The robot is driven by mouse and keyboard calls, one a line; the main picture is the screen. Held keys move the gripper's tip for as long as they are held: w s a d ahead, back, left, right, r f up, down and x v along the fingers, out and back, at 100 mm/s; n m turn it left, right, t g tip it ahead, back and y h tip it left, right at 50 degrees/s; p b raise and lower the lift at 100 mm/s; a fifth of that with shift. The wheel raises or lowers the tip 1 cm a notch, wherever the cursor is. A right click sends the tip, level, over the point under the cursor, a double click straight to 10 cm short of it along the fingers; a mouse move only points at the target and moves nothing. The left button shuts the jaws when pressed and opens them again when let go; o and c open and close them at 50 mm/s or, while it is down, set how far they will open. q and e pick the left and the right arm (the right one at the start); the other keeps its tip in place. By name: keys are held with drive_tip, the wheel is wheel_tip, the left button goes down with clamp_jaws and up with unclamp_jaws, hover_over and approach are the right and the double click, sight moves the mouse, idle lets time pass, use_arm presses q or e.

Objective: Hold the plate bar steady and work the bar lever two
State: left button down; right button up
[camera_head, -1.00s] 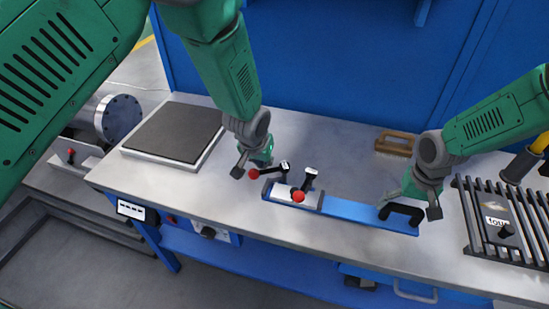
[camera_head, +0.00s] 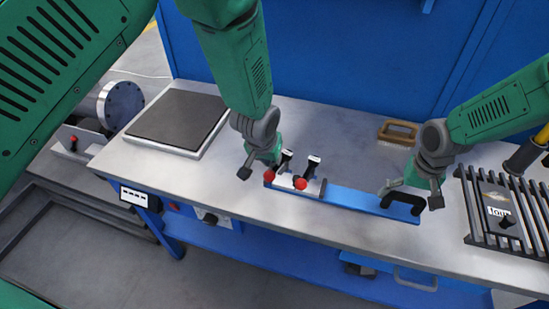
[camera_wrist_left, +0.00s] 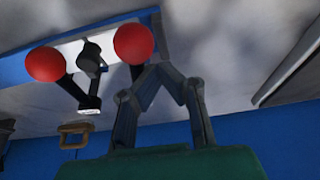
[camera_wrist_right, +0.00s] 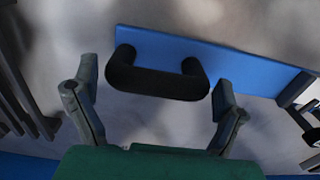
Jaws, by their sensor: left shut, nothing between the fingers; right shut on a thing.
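The plate bar (camera_head: 355,201) is a long blue bar lying along the bench front, with a pale block and two black levers with red ball knobs at its left end. The left lever's knob (camera_head: 269,176) and the right lever's knob (camera_head: 300,184) both point to the front; they also show in the left wrist view (camera_wrist_left: 133,43). My left gripper (camera_head: 260,168) is shut and empty beside the left knob; I cannot tell whether it touches. My right gripper (camera_head: 412,190) is shut on the bar's black handle (camera_wrist_right: 157,80) at the right end, its fingers at either side.
A dark square plate (camera_head: 178,122) lies on the bench at left. A wooden handle (camera_head: 398,132) lies behind the bar. A slatted dark rack (camera_head: 480,215) stands at right.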

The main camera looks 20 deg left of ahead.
drive_tip(key=shift+s+a+f, duration=0.1)
drive_tip(key=shift+s+f, duration=0.15)
idle(0.4)
use_arm(q)
drive_tip(key=a, duration=0.3)
drive_tip(key=shift+w+a+r, duration=0.35)
drive_tip(key=shift+w+a, duration=0.05)
drive_tip(key=d+r, duration=0.3)
drive_tip(key=r, duration=0.6)
drive_tip(key=shift+s+d+r, duration=0.15)
drive_tip(key=shift+s+d, duration=0.15)
drive_tip(key=shift+s, duration=0.1)
use_arm(e)
drive_tip(key=o, duration=1.4)
use_arm(q)
drive_tip(key=shift+w, duration=0.1)
use_arm(e)
drive_tip(key=shift+w, duration=0.2)
